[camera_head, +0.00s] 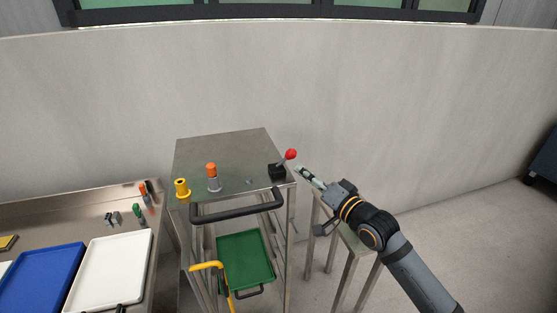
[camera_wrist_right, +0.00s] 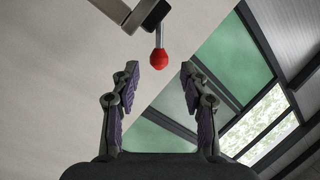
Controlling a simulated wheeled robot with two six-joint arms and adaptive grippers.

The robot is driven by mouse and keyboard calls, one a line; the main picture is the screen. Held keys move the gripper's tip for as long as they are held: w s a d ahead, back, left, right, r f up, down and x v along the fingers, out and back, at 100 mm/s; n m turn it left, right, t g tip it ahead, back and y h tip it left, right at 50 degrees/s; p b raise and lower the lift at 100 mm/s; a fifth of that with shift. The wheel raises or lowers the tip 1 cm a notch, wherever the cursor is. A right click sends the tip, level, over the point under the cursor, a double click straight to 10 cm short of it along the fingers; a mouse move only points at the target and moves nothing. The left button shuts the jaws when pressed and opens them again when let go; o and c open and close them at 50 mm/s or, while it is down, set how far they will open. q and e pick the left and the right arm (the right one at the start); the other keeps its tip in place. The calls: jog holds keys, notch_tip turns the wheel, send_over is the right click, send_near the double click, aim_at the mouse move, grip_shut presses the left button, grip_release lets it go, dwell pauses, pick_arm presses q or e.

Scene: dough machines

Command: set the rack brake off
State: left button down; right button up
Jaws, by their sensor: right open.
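The metal rack (camera_head: 227,148) stands in the middle of the head view. On the right of its top is a black lever base with a short stem and a red ball knob (camera_head: 291,154), leaning up to the right. The red knob (camera_wrist_right: 159,61) also shows in the right wrist view, beyond the fingertips and roughly midway between them. My right gripper (camera_head: 301,171) is just right of the knob and a little lower. Its fingers (camera_wrist_right: 160,78) are open and empty, apart from the knob. My left gripper is not in view.
A black handle bar (camera_head: 238,207) crosses the rack's front. An orange-topped post (camera_head: 212,177) and a yellow post (camera_head: 182,188) are on its top. A green tray (camera_head: 245,258) sits lower. A table with a blue tray (camera_head: 40,280) and white tray (camera_head: 110,270) is left.

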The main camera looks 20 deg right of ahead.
aim_at(287, 159)
jog(key=p+x, duration=0.1)
jog(key=x, duration=0.8)
jog(key=shift+w+a+r+p, duration=0.1)
jog(key=shift+w+p, duration=0.15)
jog(key=shift+p, duration=0.1)
jog(key=shift+w, duration=0.35)
jog(key=shift+a, duration=0.1)
jog(key=shift+c, duration=0.5)
grip_shut()
